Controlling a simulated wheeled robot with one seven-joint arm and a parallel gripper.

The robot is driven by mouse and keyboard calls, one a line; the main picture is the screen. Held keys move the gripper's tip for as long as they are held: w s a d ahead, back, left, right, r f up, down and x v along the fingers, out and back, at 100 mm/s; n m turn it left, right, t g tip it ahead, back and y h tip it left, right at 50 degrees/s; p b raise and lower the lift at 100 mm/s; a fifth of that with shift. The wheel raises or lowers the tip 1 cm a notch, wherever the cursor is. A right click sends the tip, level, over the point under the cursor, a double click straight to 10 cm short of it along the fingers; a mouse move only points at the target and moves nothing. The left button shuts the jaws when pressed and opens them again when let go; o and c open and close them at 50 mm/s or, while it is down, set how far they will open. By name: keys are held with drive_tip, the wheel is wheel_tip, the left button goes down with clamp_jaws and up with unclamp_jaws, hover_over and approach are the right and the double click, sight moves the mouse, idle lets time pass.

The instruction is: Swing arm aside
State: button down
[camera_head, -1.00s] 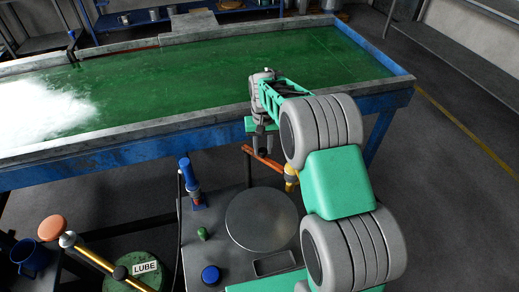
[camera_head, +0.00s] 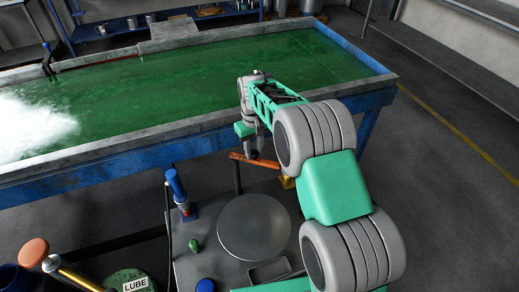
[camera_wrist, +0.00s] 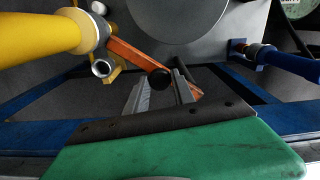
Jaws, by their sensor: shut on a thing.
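The swing arm is an orange bar (camera_head: 255,161) behind the round grey plate (camera_head: 254,227). It also shows in the wrist view as an orange bar (camera_wrist: 126,53), running from a grey collar on a yellow post (camera_wrist: 40,35) at the left. A black knob (camera_wrist: 159,78) stands on the bar. My gripper (camera_wrist: 160,92) has one finger on each side of the knob and is shut on it. In the head view my gripper (camera_head: 253,152) is above the bar; the knob is hidden there. The post is mostly hidden behind my arm.
A long blue table with a green wet top (camera_head: 215,85) lies close behind my gripper. A blue upright tool (camera_head: 178,188) stands left of the plate. A green LUBE lid (camera_head: 130,281) and an orange-knobbed lever (camera_head: 34,252) are at lower left. Floor at right is clear.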

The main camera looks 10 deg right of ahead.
sight(254, 152)
idle(0.3)
drive_tip(key=c, duration=1.1)
unclamp_jaws()
drive_tip(key=shift+o, duration=0.2)
wheel_tip(254, 152, up, 8)
drive_tip(key=shift+f+b, duration=0.1)
drive_tip(key=shift+b, duration=0.45)
